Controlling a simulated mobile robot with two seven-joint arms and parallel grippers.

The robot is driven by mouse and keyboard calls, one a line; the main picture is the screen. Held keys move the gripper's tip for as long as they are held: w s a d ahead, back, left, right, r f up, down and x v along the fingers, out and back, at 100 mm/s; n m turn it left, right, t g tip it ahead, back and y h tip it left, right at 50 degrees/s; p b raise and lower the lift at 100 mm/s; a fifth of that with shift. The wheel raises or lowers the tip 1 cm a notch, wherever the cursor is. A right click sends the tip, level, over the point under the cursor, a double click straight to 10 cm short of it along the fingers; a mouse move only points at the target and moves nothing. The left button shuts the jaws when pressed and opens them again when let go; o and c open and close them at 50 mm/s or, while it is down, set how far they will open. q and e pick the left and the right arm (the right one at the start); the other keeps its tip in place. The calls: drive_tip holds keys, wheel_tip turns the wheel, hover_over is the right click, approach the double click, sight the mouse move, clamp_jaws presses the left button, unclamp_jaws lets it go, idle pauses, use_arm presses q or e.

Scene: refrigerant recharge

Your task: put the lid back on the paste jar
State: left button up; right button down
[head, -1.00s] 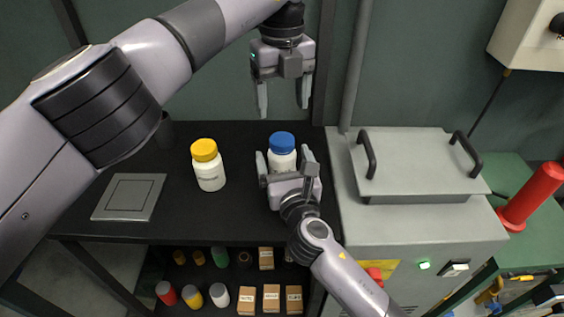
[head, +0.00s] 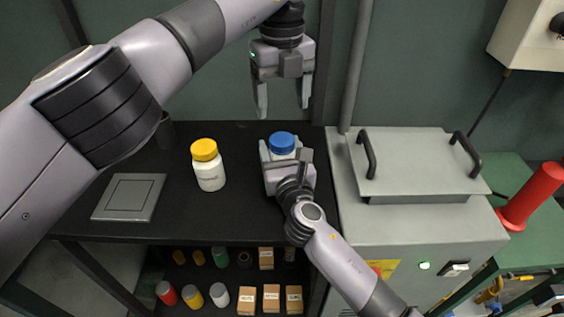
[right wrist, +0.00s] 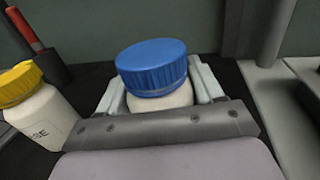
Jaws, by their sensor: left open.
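A white jar with a blue lid (head: 282,143) stands on the black table; the blue lid also shows in the right wrist view (right wrist: 152,67), sitting on the jar's top. My right gripper (head: 285,158) has its fingers on both sides of this jar, below the lid. Whether they press on it I cannot tell. The jar's label is hidden. A second white jar (head: 210,175) with a yellow lid (head: 204,150) stands to the left; its label ends in "SE" in the right wrist view (right wrist: 47,122). My left gripper (head: 282,100) is open and empty, above and behind the blue-lidded jar.
A flat grey plate (head: 129,197) lies at the table's left. A grey cabinet (head: 420,220) with a handled lid (head: 415,165) stands at the right. Small bottles and boxes (head: 271,298) fill the shelf below. A red cylinder (head: 532,195) stands far right.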

sight(282, 139)
idle(0.7)
use_arm(q)
wheel_tip(282, 139, down, 8)
drive_tip(key=shift+f, duration=0.1)
idle(0.4)
drive_tip(key=c, duration=1.1)
drive_tip(key=shift+m, duration=0.3)
